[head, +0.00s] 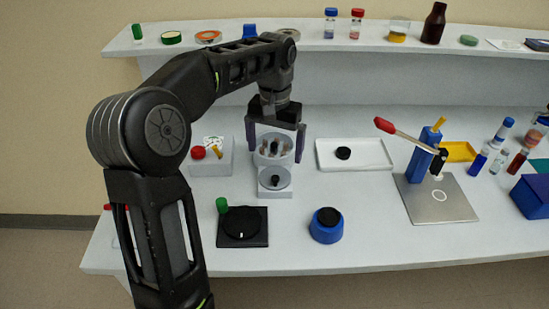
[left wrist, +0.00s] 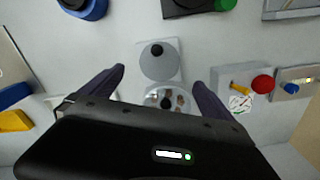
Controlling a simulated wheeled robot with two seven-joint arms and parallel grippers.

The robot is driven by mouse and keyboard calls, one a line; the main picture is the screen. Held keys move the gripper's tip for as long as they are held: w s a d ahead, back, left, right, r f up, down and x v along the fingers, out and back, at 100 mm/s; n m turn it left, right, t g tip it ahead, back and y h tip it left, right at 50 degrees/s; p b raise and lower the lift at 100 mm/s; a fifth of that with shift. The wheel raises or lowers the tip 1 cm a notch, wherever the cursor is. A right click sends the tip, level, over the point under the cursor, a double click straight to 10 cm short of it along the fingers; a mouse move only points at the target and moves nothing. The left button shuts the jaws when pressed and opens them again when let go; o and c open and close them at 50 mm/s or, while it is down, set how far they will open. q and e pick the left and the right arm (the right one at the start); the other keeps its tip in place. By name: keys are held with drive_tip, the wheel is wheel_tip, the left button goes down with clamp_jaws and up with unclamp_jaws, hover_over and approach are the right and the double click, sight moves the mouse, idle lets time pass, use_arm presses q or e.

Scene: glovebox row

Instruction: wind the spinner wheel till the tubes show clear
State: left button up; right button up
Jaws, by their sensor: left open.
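The spinner (head: 287,194) is a pale grey block on the bench. Its round wheel (head: 266,183) lies flat at the front with a small black knob (head: 275,180). Behind the wheel is a round bowl (head: 259,160) holding several small tubes (head: 273,148); whether they are cloudy or clear is too small to tell. My left gripper (head: 275,158) is open, pointing down over the bowl, one finger on each side of it. In the left wrist view the wheel (left wrist: 160,68) and knob (left wrist: 157,49) lie just beyond the open fingers (left wrist: 158,77). My right gripper is out of view.
A black dial plate (head: 257,240) with a green knob and a blue jar (head: 326,232) stand in front. A block with a red button (head: 198,153) is at left. A white tray (head: 375,164) and a red-handled lever (head: 399,134) are at right. A shelf (head: 200,57) runs behind.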

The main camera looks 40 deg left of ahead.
sight(275, 170)
use_arm(q)
drive_tip(key=shift+s+d+r, duration=0.1)
drive_tip(key=shift+s+d, duration=0.05)
drive_tip(key=shift+f, duration=4)
drive_tip(key=c, duration=1.4)
drive_tip(key=shift+o, duration=0.2)
drive_tip(key=shift+m+p, duration=0.45)
drive_tip(key=shift+m, duration=1.15)
